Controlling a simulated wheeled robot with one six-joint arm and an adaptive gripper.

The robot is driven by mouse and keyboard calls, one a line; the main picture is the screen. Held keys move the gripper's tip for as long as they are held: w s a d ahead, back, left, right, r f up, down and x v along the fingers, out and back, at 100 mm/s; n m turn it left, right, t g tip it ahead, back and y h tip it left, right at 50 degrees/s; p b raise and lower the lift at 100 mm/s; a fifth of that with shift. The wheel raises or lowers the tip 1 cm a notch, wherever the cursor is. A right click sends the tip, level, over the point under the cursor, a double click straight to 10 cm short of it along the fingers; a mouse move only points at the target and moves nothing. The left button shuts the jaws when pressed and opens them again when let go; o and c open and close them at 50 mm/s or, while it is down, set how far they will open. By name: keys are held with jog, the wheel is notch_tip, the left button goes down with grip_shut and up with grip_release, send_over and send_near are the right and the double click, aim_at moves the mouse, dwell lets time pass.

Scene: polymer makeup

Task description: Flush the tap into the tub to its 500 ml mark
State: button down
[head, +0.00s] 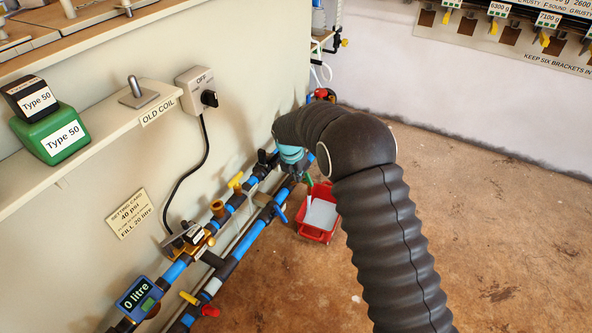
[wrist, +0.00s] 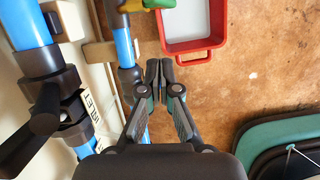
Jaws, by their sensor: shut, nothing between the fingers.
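The red tub (head: 311,233) stands on the brown floor below the pipes, with a pale grey surface inside. I cannot read any mark or tell the water level. It also shows at the top of the wrist view (wrist: 190,57), partly cut off. A green and yellow fitting (wrist: 158,4), perhaps the tap, sits on a blue pipe end by the tub's left edge. No flow is visible. My gripper (wrist: 159,68) is shut and empty, its fingertips just below the tub's near edge in the picture.
Blue and black pipes (head: 237,245) with several valves run along the wall. A litre display (head: 137,298) reads 0. A dark green object (wrist: 283,135) lies at the right of the wrist view. Floor to the right is clear.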

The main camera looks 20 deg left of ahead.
aim_at(305, 174)
jog(key=shift+w+d+f+b, duration=0.2)
jog(key=shift+w+f, duration=0.9)
jog(key=shift+w, duration=0.15)
jog(key=shift+w+d+f+b, duration=0.15)
jog(key=shift+w+f+b, duration=0.05)
jog(key=shift+w+f, duration=1)
jog(key=shift+w+d+r, duration=0.1)
jog(key=shift+r, duration=0.05)
jog(key=shift+g+p, duration=0.3)
